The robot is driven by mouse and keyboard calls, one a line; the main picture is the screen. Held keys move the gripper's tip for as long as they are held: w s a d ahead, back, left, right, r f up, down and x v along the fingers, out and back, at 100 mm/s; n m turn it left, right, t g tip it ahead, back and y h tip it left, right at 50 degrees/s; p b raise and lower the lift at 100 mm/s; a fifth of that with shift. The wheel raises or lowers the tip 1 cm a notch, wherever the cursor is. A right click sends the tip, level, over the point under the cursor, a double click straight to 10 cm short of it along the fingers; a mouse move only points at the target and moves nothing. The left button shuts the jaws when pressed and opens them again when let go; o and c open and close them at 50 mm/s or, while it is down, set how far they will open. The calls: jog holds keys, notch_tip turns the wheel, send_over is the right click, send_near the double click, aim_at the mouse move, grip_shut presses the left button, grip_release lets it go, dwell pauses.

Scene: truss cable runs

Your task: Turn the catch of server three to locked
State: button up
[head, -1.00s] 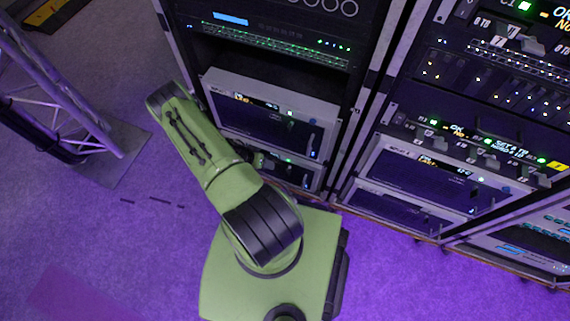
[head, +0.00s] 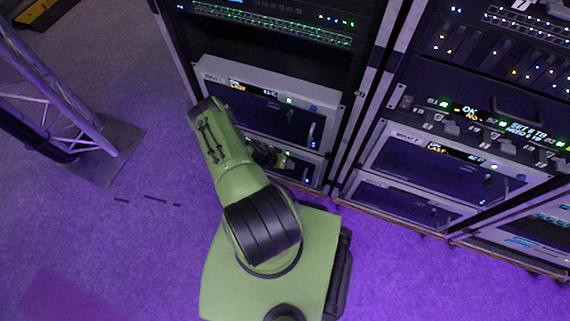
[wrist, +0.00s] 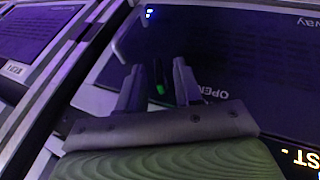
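In the wrist view, a small dark catch with a green end (wrist: 160,89) stands on the dark face of a server unit (wrist: 225,55). The word OPEN is printed beside it. My gripper (wrist: 158,73) is open, with one finger on each side of the catch and a gap to both. I cannot tell how deep the fingers reach. In the head view my gripper (head: 266,156) is at the lower units of the left rack, partly hidden by my arm. The server's number is not readable, so I cannot tell whether this is server three.
A larger server unit (head: 270,112) sits above in the left rack. The right rack holds similar units, one labelled as a replay unit (head: 440,165). A metal truss (head: 60,110) stands on a plate at the left. Purple floor is clear around my base.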

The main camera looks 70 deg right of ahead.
grip_shut()
jog(key=shift+s+r+t+p, duration=0.2)
jog(key=shift+r+t+p, duration=0.15)
jog(key=shift+t+p, duration=0.45)
jog(key=shift+s+m+t+p, duration=0.15)
jog(key=shift+m+t+p, duration=0.15)
jog(key=shift+p, duration=0.35)
jog(key=shift+s+a+f+t+p, duration=0.1)
jog(key=shift+t+p, duration=0.45)
jog(key=shift+t, duration=0.35)
jog(key=shift+f+m+t, duration=0.1)
jog(key=shift+m+t, duration=0.2)
jog(key=shift+t, duration=0.1)
